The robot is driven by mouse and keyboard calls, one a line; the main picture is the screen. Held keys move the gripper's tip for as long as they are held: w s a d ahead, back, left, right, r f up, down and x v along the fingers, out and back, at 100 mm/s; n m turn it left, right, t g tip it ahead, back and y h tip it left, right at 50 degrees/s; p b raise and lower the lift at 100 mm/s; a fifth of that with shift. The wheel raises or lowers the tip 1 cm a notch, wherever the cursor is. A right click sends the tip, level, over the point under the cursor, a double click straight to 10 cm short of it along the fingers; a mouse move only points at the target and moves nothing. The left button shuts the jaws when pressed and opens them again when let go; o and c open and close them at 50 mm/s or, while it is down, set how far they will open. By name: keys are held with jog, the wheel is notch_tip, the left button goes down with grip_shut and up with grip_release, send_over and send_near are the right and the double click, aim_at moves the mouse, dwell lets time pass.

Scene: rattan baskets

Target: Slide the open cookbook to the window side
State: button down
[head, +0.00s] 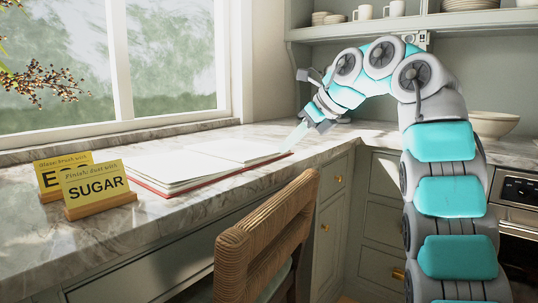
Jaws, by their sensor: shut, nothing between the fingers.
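The open cookbook (190,172) lies flat on the marble counter, with white pages and a red cover edge along its front. Its right corner is close to the counter's front edge. The window (150,60) is behind the counter at the back left. My gripper (299,138) is shut and empty, just past the book's right end. Its pale fingertips point down and left toward the book's right corner. I cannot tell whether they touch the book.
Two yellow cards in wooden stands, one reading SUGAR (97,188), stand left of the book. A wooden-backed chair (265,235) stands against the counter front. A bowl (493,124) sits at the right. The marble strip between book and window (120,145) is clear.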

aim_at(245, 171)
jog(key=b+x, duration=0.2)
jog(key=x, duration=0.8)
jog(key=shift+a+f+b, duration=0.1)
jog(key=shift+a+b, duration=0.1)
jog(key=shift+b, duration=0.2)
jog(key=shift+w+a+r+p, duration=0.2)
jog(key=shift+w+a+p, duration=0.1)
jog(key=shift+a+p, duration=0.2)
jog(key=shift+w+a+r+p, duration=0.2)
jog(key=shift+w+a+p, duration=0.15)
jog(key=shift+a, duration=0.1)
jog(key=shift+w+a+f+p, duration=0.15)
jog(key=shift+w+a+p, duration=0.15)
jog(key=shift+w+a, duration=0.2)
